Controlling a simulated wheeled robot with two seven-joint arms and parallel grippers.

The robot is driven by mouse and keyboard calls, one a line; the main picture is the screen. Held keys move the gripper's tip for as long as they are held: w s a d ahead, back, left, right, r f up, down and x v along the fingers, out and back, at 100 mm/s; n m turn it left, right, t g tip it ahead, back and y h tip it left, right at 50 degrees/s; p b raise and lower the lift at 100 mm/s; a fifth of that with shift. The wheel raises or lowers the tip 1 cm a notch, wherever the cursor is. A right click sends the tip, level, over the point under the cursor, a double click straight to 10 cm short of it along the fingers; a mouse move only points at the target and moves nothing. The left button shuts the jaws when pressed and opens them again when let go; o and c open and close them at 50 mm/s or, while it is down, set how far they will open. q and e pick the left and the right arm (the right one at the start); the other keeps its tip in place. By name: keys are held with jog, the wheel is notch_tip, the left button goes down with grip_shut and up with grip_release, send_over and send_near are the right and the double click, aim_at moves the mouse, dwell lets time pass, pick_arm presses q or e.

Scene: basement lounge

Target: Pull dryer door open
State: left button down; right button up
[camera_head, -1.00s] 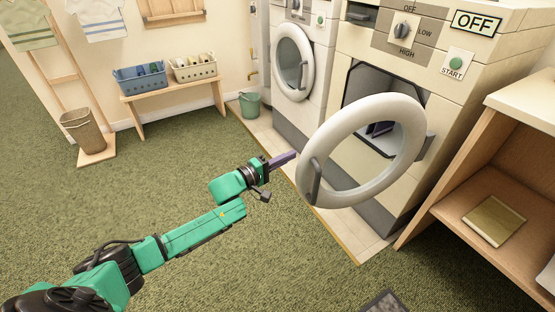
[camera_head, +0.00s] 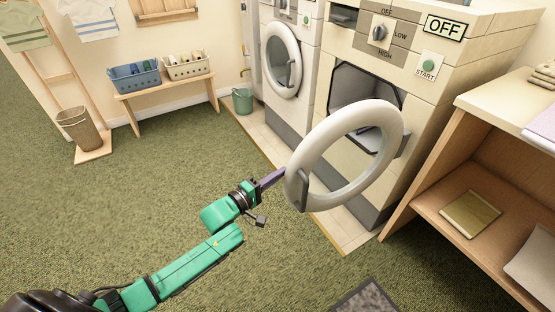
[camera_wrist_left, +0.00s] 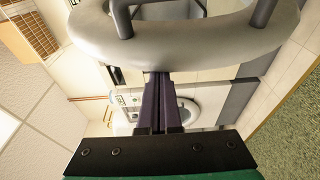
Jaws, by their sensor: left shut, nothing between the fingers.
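The dryer (camera_head: 400,85) stands at the right with its round, cream-rimmed door (camera_head: 386,130) swung wide open, and the dark drum opening shows behind it. The door's grey handle (camera_head: 303,190) is on the rim's near left side. My left gripper (camera_head: 273,178) is shut and empty, its purple fingers pointing at the rim just left of the handle. In the left wrist view the shut fingers (camera_wrist_left: 161,100) lie just below the door rim (camera_wrist_left: 190,45), with the handle (camera_wrist_left: 122,18) above; I cannot tell if they touch. My right gripper is not in view.
A second machine (camera_head: 285,75) with a closed round door stands left of the dryer. A wooden shelf unit (camera_head: 470,150) stands close on the right. A bench with baskets (camera_head: 165,85) and a green bucket (camera_head: 242,100) are at the back.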

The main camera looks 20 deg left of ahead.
aim_at(288, 186)
pick_arm(q)
jog(key=s+d+p, duration=0.1)
jog(key=s+d, duration=0.1)
jog(key=s+d+r+p, duration=0.1)
jog(key=s+d+p, duration=0.1)
jog(key=shift+s, duration=0.1)
jog(key=s+d+f+p, duration=0.1)
jog(key=s+d+p, duration=0.2)
jog(key=s+d, duration=0.3)
jog(key=shift+s+d, duration=0.25)
jog(key=shift+d, duration=0.6)
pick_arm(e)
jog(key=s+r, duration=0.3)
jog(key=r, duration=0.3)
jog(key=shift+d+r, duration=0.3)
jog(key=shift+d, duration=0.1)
pick_arm(q)
jog(key=shift+a, duration=0.1)
